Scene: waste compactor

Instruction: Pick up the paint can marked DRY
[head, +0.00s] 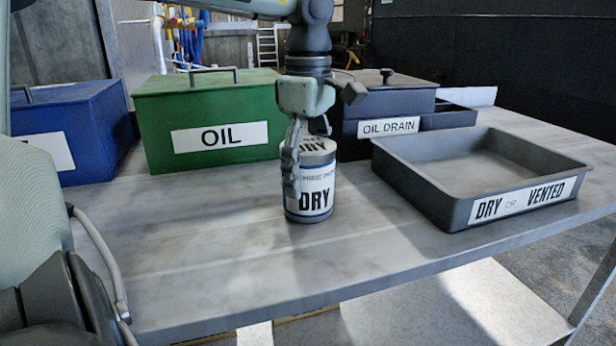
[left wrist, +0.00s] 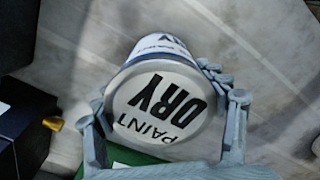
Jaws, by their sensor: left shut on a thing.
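The paint can marked DRY (head: 318,190) stands upright on the table, with a white label and black lettering. Its lid, reading PAINT DRY, faces the camera in the left wrist view (left wrist: 165,105). My left gripper (head: 305,150) comes down from above and is shut on the can, with its fingers on either side of the can's upper part. Both fingers also show around the can in the left wrist view (left wrist: 165,128). I cannot tell any gap between the can and the table. My right gripper is not in view.
A grey tray labelled DRY OR VENTED (head: 455,205) stands at the right. A green OIL box (head: 222,105), a blue box (head: 85,125) and a dark OIL DRAIN box (head: 365,140) stand behind. The table's front left (head: 210,250) is clear.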

